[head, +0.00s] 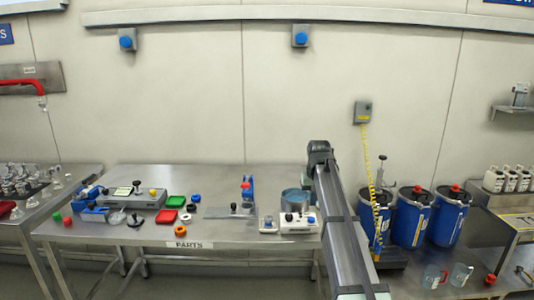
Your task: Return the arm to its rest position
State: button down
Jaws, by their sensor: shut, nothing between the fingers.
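My arm rises from the lower right of the head view, and its long grey link ends in a dark joint beside the right end of the parts table (225,232). My gripper does not show; I cannot see its fingers anywhere in this view. Nothing is seen hanging from or held by the visible part of the arm.
The table holds a grey-blue pot (293,199), a white device (298,222), a blue upright fixture (247,190), green (176,201) and red (167,216) trays and small coloured parts. Blue drums (411,217) stand right of my arm.

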jog(key=shift+r, duration=0.45)
jog(key=s+a+f, duration=0.4)
jog(key=s+f, duration=0.8)
jog(key=s+d+f+g, duration=0.1)
jog(key=s+f+g, duration=0.1)
jog(key=s+f, duration=0.65)
jog(key=s+d+f+g, duration=0.1)
jog(key=s+f, duration=0.2)
jog(key=f, duration=1)
jog(key=s+f+g, duration=0.2)
jog(key=s+f, duration=0.4)
jog(key=f, duration=0.4)
jog(key=s+d+f+g, duration=0.1)
jog(key=s+f, duration=0.5)
jog(key=s, duration=0.4)
jog(key=s+f+g, duration=0.1)
jog(key=s+f, duration=0.5)
jog(key=s, duration=0.5)
jog(key=s+d+f+g, duration=0.1)
jog(key=s+f+g, duration=0.1)
jog(key=s+f, duration=0.4)
jog(key=s, duration=0.5)
jog(key=shift+s+d, duration=0.25)
jog(key=shift+d, duration=0.05)
